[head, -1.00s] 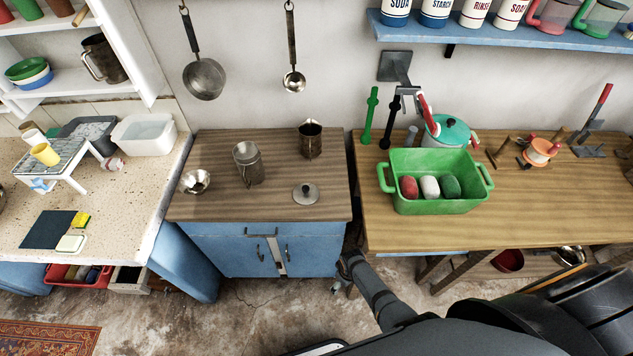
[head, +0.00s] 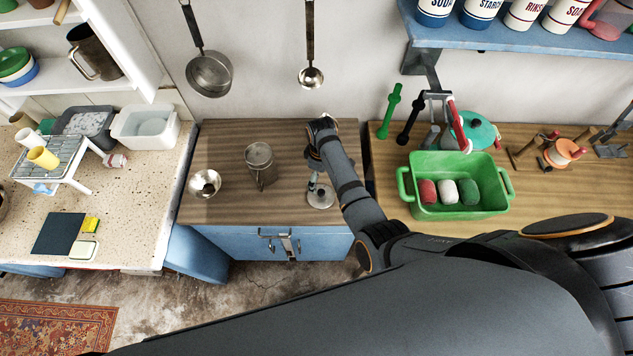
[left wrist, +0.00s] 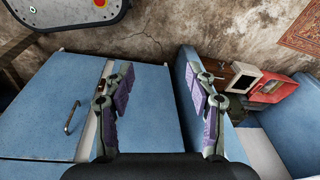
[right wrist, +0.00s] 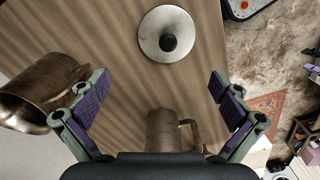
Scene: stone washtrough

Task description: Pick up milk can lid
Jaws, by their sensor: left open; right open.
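The milk can lid (head: 320,196), a round metal disc with a dark knob, lies flat on the wooden counter near its front right. In the right wrist view the lid (right wrist: 164,40) is at top centre, beyond the fingertips, fully visible. My right gripper (right wrist: 158,80) is open and empty, hanging over the counter near the lid and not holding it; it also shows in the head view (head: 315,178). A metal can with a handle (head: 259,165) stands left of the lid. My left gripper (left wrist: 157,72) is open and empty, before the blue cabinet doors (left wrist: 55,105).
A brown metal jug (right wrist: 40,92) stands behind, mostly hidden by my right arm in the head view. A green tub (head: 455,210) with coloured pieces stands on the right table.

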